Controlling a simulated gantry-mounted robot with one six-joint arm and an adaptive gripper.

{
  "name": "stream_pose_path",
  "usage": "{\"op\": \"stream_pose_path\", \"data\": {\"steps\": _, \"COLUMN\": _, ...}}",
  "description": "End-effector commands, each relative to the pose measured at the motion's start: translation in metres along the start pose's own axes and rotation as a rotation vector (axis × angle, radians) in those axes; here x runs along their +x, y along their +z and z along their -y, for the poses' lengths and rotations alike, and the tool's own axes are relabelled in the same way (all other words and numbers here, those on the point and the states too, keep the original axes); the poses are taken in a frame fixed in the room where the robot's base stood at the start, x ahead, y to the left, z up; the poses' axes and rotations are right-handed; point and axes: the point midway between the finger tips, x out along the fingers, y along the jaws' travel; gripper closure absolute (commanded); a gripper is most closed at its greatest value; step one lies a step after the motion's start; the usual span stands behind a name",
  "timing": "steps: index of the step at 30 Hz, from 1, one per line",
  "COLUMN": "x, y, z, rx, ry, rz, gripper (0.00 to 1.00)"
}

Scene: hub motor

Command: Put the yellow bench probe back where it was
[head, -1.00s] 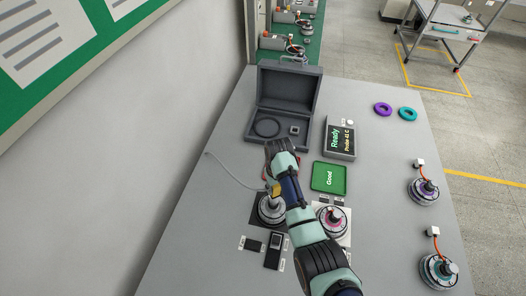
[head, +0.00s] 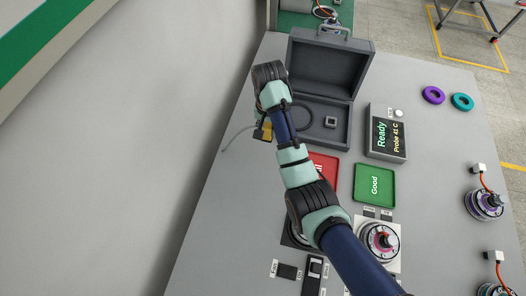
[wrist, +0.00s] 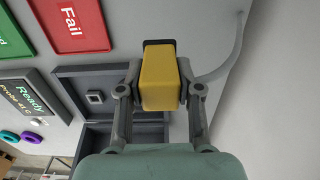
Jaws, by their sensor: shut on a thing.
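The yellow bench probe (wrist: 159,78) is a block with a dark end, held between the two fingers of my gripper (wrist: 160,90) in the wrist view. My gripper is shut on it. In the head view the probe (head: 263,131) shows beside my wrist, left of the open grey case (head: 341,146). A grey cable (head: 233,137) runs from it to the left over the table. My gripper's fingers are mostly hidden behind my arm in the head view. I cannot tell how high the probe is above the table.
A red Fail tray (head: 330,171) and a green Good tray (head: 375,185) lie right of the probe. A display box (head: 387,133) reads "Ready, Probe 41 C". Hub motors (head: 378,240) stand in front and at the right. The table's left side is clear.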

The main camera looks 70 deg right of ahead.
Motion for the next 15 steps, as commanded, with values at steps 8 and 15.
{"op": "stream_pose_path", "data": {"steps": 8, "x": 0.086, "y": 0.001, "z": -0.001, "rx": -0.002, "ry": 0.003, "rz": 0.005, "gripper": 1.00}}
{"op": "stream_pose_path", "data": {"steps": 15, "x": 0.144, "y": 0.001, "z": 0.000, "rx": -0.002, "ry": 0.001, "rz": 0.002, "gripper": 1.00}}
